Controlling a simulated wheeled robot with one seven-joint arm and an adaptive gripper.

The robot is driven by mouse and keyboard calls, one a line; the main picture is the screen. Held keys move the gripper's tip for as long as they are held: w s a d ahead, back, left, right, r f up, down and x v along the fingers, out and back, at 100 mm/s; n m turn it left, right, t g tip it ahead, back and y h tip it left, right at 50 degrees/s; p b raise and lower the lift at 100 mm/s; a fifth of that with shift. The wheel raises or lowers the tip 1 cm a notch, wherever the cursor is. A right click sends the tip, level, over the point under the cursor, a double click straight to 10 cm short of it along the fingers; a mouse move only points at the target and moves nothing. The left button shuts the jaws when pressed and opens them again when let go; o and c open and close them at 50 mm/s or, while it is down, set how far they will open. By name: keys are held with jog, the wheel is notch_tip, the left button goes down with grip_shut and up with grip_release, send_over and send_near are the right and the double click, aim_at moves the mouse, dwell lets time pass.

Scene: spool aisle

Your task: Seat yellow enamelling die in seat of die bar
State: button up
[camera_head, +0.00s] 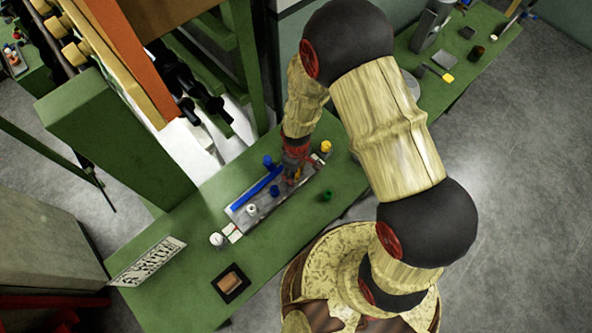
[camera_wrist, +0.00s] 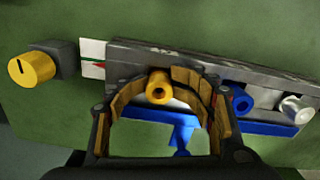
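The yellow enamelling die (camera_wrist: 158,90), a short sleeve with a dark bore, sits between my fingertips in the wrist view. My gripper (camera_wrist: 160,80) has its tan finger pads curved in to both sides of it, and looks shut on it. The die is over or at the grey die bar (camera_wrist: 140,54); I cannot tell whether its lower end is in a seat. In the head view the bar (camera_head: 240,213) lies along the green bench, and my gripper (camera_head: 293,166) is over its far right part, hiding most of the die.
A blue die (camera_wrist: 241,101) and a silver-white one (camera_wrist: 294,109) stand along the bar. A blue strip (camera_wrist: 150,114) runs alongside. A yellow knob (camera_wrist: 31,69) is at the bar's end. A green piece (camera_head: 326,195) and a dark tray (camera_head: 231,283) are on the bench (camera_head: 180,300).

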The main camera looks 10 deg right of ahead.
jog(key=shift+r, duration=0.15)
dwell(0.4)
jog(key=shift+r+p, duration=0.5)
jog(key=d+r+m+t, duration=0.1)
jog(key=d+r+m, duration=0.15)
jog(key=r, duration=1.25)
jog(key=d+r+m+t, duration=0.2)
jog(key=d+r, duration=0.1)
jog(key=r, duration=1.2)
jog(key=s+d+r+m+t, duration=0.1)
jog(key=s+d+r+m, duration=0.1)
jog(key=s+r, duration=0.4)
jog(key=s+d+r+m+t, duration=0.1)
jog(key=s+d+r+m, duration=0.2)
jog(key=s+r, duration=0.3)
notch_tip(320, 180, up, 3)
jog(key=shift+d+t, duration=0.3)
jog(key=shift+d, duration=0.45)
jog(key=shift+s, duration=0.1)
